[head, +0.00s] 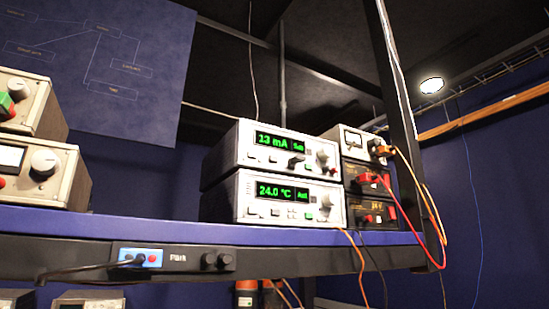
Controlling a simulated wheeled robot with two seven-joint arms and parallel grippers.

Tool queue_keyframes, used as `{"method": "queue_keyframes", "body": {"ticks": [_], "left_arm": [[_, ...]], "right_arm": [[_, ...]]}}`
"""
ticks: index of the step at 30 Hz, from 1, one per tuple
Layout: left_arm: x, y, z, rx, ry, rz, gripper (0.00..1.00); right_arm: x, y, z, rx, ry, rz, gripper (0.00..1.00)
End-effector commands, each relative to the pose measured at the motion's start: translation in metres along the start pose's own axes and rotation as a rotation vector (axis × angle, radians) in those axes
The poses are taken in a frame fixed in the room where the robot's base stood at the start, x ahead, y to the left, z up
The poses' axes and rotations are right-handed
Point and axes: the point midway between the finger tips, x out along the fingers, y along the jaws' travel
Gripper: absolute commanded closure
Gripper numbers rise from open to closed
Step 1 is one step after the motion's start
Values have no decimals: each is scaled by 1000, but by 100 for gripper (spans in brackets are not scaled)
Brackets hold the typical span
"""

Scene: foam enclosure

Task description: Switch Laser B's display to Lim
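Two pale instruments with green displays are stacked on the blue shelf (150,228). The upper instrument (240,151) reads "13 mA" with a small side field that looks like "Set". It has a row of small buttons and a knob at the right of its face. The lower instrument (241,210) reads "24.0 °C" with a side field that looks like "Act", and also has buttons and a knob. No label naming Laser B is legible, so I cannot tell which unit it is. Neither of my grippers is in view.
Dark supply units (372,215) with red and orange cables stand right of the stack, beside a dark upright post (397,110). Beige instruments (45,165) with knobs are at the left. A panel with a plugged-in cable (85,269) is on the shelf's front edge.

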Motion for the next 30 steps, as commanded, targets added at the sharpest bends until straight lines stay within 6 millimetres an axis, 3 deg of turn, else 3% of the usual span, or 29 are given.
{"method": "queue_keyframes", "body": {"ticks": [5, 14, 30], "left_arm": [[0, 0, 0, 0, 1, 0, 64], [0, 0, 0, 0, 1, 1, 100], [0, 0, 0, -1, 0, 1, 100]], "right_arm": [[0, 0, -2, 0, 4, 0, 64], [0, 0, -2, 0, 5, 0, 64], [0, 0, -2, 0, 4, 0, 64]]}}
